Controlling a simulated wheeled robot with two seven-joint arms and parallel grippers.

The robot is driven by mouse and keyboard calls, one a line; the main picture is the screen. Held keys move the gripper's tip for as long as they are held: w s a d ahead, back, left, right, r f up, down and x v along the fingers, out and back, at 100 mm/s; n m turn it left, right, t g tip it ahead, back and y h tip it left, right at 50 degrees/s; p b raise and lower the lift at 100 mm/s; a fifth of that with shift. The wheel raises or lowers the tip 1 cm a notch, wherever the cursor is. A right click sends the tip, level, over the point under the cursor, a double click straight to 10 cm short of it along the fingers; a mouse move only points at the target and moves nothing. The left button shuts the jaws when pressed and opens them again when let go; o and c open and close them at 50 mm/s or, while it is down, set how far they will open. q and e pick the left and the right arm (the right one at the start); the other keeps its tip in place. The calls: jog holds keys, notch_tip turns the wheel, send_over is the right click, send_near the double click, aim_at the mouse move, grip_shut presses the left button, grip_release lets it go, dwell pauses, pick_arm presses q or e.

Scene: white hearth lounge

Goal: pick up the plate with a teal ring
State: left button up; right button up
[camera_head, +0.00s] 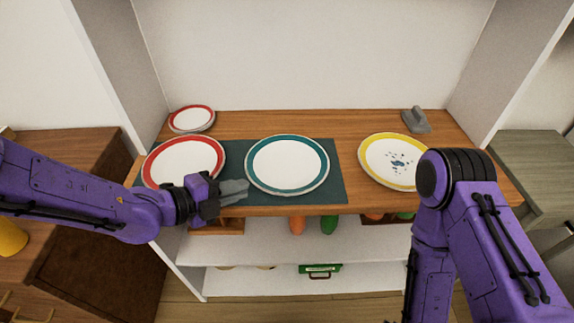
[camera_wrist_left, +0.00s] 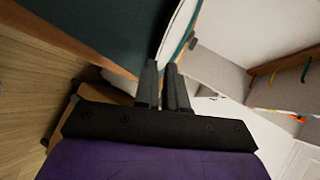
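The plate with a teal ring (camera_head: 287,164) is white with a wide teal band and lies on a dark mat (camera_head: 335,190) in the middle of the wooden shelf top. My left gripper (camera_head: 248,187) is at the plate's left front edge, its two fingers close together with the rim between their tips. In the left wrist view, the plate (camera_wrist_left: 180,32) shows steeply edge-on and its rim runs between the fingertips (camera_wrist_left: 162,66). The plate looks low over the mat; I cannot tell whether it is clear of it. My right arm is in view at right, its gripper is not.
A red-ringed plate (camera_head: 184,162) lies just left, partly on the mat. A smaller red-rimmed plate stack (camera_head: 192,119) stands behind it. A yellow-ringed plate (camera_head: 395,160) lies to the right. A grey object (camera_head: 416,120) stands at back right. White side walls flank the shelf.

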aim_at(261, 186)
pick_arm(q)
jog(key=x, duration=0.5)
jog(key=shift+s+d, duration=0.15)
jog(key=shift+d, duration=0.2)
jog(key=shift+s+a, duration=0.1)
grip_shut()
